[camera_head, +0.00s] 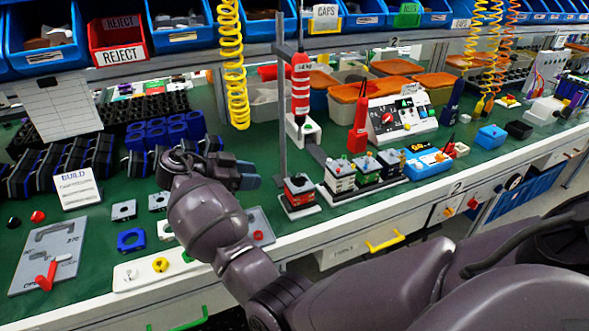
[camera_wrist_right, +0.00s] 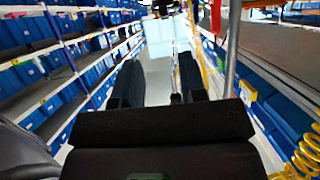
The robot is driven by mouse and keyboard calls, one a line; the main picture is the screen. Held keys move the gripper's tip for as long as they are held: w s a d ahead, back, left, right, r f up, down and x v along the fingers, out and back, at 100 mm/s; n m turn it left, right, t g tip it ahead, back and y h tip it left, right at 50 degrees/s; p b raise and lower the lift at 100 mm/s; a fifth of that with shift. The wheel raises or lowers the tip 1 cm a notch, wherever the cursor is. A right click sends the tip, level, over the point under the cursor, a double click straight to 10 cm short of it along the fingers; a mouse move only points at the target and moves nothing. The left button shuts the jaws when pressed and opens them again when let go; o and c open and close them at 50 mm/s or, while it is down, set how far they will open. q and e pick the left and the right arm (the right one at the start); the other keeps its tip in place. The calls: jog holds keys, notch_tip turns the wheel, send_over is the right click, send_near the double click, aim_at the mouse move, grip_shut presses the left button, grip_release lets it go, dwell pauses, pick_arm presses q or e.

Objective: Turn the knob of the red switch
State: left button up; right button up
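The red switch (camera_head: 299,187) is a small red box with a dark top and knob. It sits on a white base at the front of the green bench, just right of my right gripper (camera_head: 252,175). The right gripper is level above the bench, with its fingertips pointing right and apart from the switch. In the right wrist view the two dark fingers (camera_wrist_right: 160,85) stand apart with nothing between them. The red switch cannot be made out in that view. My left gripper is not in view.
A grey upright post (camera_head: 281,110) stands just behind the red switch. White, green and black switches (camera_head: 366,168) stand on a rail to its right. A blue device (camera_head: 428,163) is farther right. A yellow coiled hose (camera_head: 231,65) hangs behind my gripper.

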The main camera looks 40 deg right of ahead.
aim_at(296, 177)
jog(key=x, duration=1.1)
jog(key=shift+w+d, duration=0.25)
jog(key=shift+d, duration=0.05)
jog(key=shift+a, duration=0.1)
grip_shut()
